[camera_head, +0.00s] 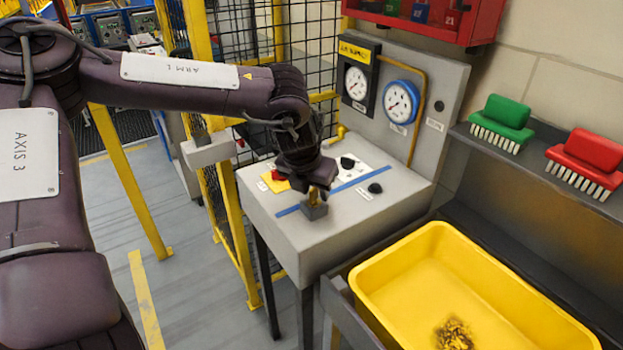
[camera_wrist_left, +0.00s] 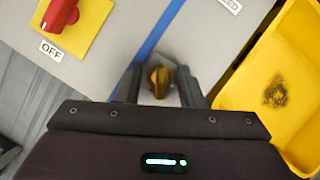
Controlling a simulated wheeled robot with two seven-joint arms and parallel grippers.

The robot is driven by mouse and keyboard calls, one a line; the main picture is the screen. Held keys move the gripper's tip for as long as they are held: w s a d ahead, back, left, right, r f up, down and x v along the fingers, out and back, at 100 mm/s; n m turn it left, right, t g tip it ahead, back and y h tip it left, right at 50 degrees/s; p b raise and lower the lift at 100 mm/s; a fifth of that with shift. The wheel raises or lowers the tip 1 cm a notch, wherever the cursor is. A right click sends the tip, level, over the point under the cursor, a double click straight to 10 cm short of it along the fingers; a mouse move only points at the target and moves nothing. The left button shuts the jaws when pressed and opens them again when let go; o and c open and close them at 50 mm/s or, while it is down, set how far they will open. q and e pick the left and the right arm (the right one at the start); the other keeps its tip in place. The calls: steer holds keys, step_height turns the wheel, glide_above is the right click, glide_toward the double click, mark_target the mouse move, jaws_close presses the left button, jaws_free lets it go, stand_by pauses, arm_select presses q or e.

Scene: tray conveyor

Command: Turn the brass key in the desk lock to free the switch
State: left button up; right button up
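The brass key (camera_head: 314,194) stands in the small grey lock block (camera_head: 315,211) on the front part of the desk top. It also shows in the left wrist view (camera_wrist_left: 159,78). My left gripper (camera_wrist_left: 160,84) is right over the lock, pointing down. Its two dark fingers stand on either side of the key, with a visible gap on each side. The red switch knob (camera_wrist_left: 60,14) sits on a yellow plate (camera_wrist_left: 82,30) beside an OFF label. In the head view it is partly hidden behind my left gripper (camera_head: 311,188). My right gripper is not in view.
A blue stripe (camera_head: 350,184) crosses the desk top, with black knobs (camera_head: 375,188) nearby. A gauge panel (camera_head: 430,90) rises behind. A yellow tub (camera_head: 400,290) with brass-coloured shavings stands at the right. A yellow-framed mesh fence (camera_head: 236,230) is close on the left.

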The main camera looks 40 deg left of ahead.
arm_select(q)
steer(key=c, duration=0.4)
jaws_close()
steer(key=shift+m, duration=0.3)
steer(key=shift+m+h+b, duration=0.4)
steer(key=shift+m+b, duration=0.2)
steer(key=shift+m, duration=0.7)
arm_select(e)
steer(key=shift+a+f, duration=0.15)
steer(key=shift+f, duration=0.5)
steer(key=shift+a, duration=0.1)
